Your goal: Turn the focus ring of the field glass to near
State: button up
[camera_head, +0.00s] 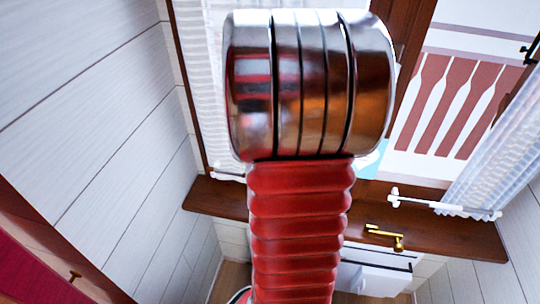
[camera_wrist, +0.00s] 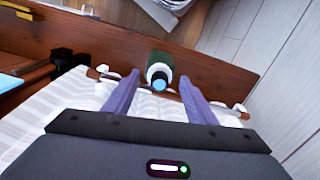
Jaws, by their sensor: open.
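The field glass (camera_wrist: 158,65) shows in the wrist view as a short dark green barrel with a white ring and a light blue lens facing the camera. It stands by a brown wooden board. My gripper (camera_wrist: 159,78) is open, with one blue-purple finger on each side of the field glass. The fingers look apart from it, but I cannot tell how far along its length they reach. The focus ring's setting cannot be read. In the head view my red ribbed arm and its chrome joint fill the middle, and neither gripper nor field glass shows.
A brown wooden sill (camera_head: 455,232) runs below the window in the head view. A brass handle (camera_head: 385,236) and a white rod (camera_head: 440,207) are near it. A translucent curtain (camera_head: 490,160) hangs at right. White plank walls (camera_head: 90,120) stand at left.

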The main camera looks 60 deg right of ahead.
notch_tip(320, 180, up, 12)
jog(key=shift+r, duration=0.15)
dwell(0.3)
dwell(0.5)
jog(key=w+a+r+n+t, duration=0.1)
jog(key=a+n, duration=0.4)
jog(key=a, duration=1.1)
jog(key=a+r+n+t, duration=0.2)
jog(key=a+n+t, duration=0.2)
jog(key=a, duration=1.2)
jog(key=n, duration=0.2)
jog(key=shift+w+n+t, duration=0.3)
jog(key=shift+w, duration=0.1)
jog(key=shift+a, duration=0.1)
